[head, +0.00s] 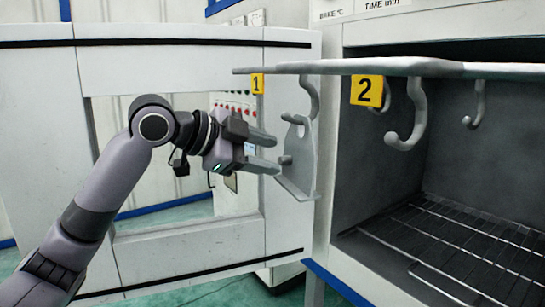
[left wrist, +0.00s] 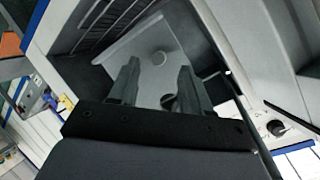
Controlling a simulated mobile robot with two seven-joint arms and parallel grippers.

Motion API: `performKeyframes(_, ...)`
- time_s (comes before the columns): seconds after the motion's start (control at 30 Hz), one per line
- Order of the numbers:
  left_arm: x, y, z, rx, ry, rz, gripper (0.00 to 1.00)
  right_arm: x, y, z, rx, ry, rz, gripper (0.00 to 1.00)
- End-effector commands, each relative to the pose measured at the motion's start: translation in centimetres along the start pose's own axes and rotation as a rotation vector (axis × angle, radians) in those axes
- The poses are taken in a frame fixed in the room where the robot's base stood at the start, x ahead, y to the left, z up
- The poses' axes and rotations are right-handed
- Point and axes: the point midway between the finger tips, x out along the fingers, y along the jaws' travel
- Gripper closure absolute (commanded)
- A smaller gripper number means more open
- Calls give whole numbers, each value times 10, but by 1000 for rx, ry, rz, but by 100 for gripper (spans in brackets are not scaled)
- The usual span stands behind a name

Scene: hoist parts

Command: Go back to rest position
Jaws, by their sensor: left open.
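My left gripper (head: 276,154) reaches in from the left in the head view, with its two fingers apart. A grey metal plate-like part (head: 299,177) hangs from the hook under the yellow tag 1 (head: 257,84). A small knob on the part's left face is right by my fingertips; I cannot tell whether they touch. In the left wrist view the part (left wrist: 145,78) lies beyond the spread fingers (left wrist: 158,68), with nothing clearly held between them. My right gripper is not in view.
A grey rail (head: 420,67) carries more hooks, one (head: 407,118) beside yellow tag 2 (head: 367,91). An open oven chamber with a wire rack (head: 465,245) is at the right. Its white open door (head: 180,258) with a window stands behind my left arm.

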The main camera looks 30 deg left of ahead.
Motion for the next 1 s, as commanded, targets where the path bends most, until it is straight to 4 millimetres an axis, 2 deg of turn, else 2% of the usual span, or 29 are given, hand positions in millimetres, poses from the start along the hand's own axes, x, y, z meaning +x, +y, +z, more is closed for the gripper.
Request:
performKeyframes(0.1,-21,0,1,2,0,-5,52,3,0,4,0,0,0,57)
performKeyframes(0.3,-46,-1,0,2,2,-6,52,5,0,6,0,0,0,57)
performKeyframes(0.57,-51,-1,-1,0,4,-4,52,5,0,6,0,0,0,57)
performKeyframes(0.67,-42,6,4,-12,-6,9,52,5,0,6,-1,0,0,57)
performKeyframes(0.77,-21,27,16,-42,-35,43,52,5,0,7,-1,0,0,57)
performKeyframes(0.87,8,60,36,-97,-83,87,52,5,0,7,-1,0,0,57)
performKeyframes(1.0,44,118,67,-188,-162,144,52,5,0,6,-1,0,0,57)
